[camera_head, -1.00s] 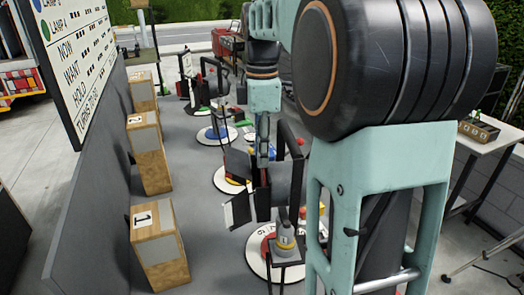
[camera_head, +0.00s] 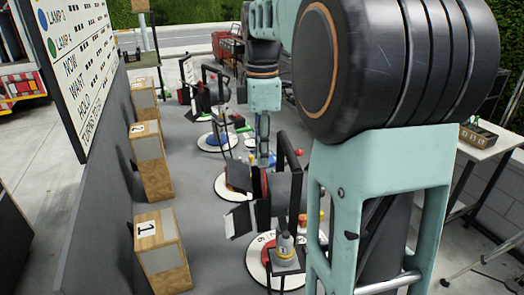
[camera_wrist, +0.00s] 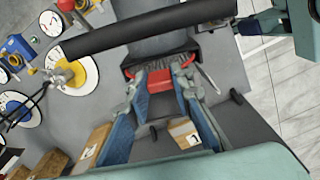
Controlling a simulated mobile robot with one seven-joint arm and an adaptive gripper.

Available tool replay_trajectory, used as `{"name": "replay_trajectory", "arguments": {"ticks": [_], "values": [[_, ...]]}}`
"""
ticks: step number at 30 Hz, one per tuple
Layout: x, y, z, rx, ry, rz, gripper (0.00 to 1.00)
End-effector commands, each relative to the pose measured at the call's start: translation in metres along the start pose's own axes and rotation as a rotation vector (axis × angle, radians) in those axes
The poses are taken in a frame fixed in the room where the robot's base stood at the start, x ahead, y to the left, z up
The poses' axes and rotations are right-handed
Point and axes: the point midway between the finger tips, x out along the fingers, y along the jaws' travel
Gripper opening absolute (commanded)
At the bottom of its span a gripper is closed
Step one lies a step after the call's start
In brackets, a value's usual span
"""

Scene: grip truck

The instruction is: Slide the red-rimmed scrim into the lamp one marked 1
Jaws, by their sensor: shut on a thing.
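My gripper (camera_wrist: 163,82) is shut on the red-rimmed scrim (camera_wrist: 160,81); its red edge shows between the two blue fingers in the wrist view. In the head view my gripper (camera_head: 263,157) points down at the front of the nearest lamp (camera_head: 286,192), a dark housing with a black yoke and flaps. A thin red edge shows just below the fingers there, close to the lamp front. The lamp also shows in the wrist view (camera_wrist: 155,47). I cannot tell whether the scrim is inside its slot. Most of the scrim is hidden.
Wooden boxes stand in a row on the left, the nearest marked 1 (camera_head: 158,245). A grey low wall (camera_head: 105,225) and a sign board (camera_head: 75,60) are left of them. More lamps on round white bases (camera_head: 217,141) stand farther back. A side table (camera_head: 490,140) is at right.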

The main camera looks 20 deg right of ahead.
Motion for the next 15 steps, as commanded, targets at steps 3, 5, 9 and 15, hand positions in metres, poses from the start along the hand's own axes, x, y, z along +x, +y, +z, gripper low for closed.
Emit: {"name": "replay_trajectory", "arguments": {"ticks": [3, 5, 9, 15], "values": [[-0.009, 0.000, 0.000, 0.000, 0.000, 0.001, 0.00], [-0.013, 0.000, 0.000, 0.000, 0.000, 0.001, 0.00], [-0.019, 0.000, -0.001, 0.000, 0.000, 0.001, 0.00], [-0.029, 0.000, -0.001, 0.000, 0.000, 0.001, 0.00]]}}
